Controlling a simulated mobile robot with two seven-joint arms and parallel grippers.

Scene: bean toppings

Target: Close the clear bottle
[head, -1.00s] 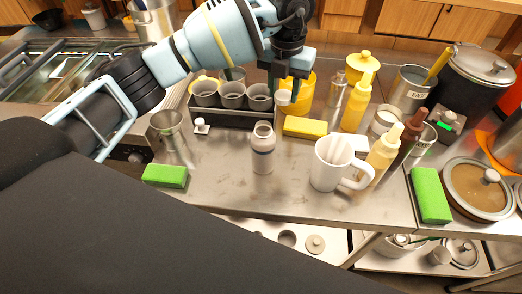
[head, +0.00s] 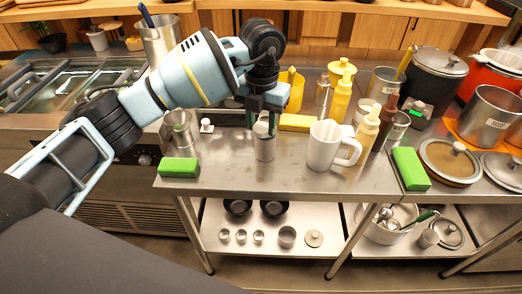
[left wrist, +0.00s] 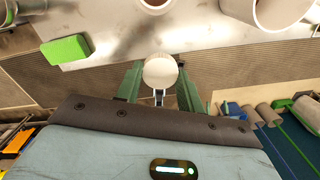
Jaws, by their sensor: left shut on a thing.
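The clear bottle (head: 265,152) stands upright on the steel table, left of the white mug. It looks greyish and translucent in the head view. In the left wrist view a round open mouth with a pale rim and brownish inside, likely the bottle (left wrist: 157,4), shows at the top edge. My left gripper (head: 262,122) is shut on a small white round cap (left wrist: 160,71), fingers pointing down. In the head view the cap overlaps the bottle's top; whether they touch I cannot tell. My right gripper is not in view.
A white mug (head: 325,147) stands close to the bottle's right. A green sponge (head: 179,167) lies at the left front, another (head: 410,168) at the right. A yellow block (head: 300,122) and sauce bottles stand behind. The front strip of table is mostly clear.

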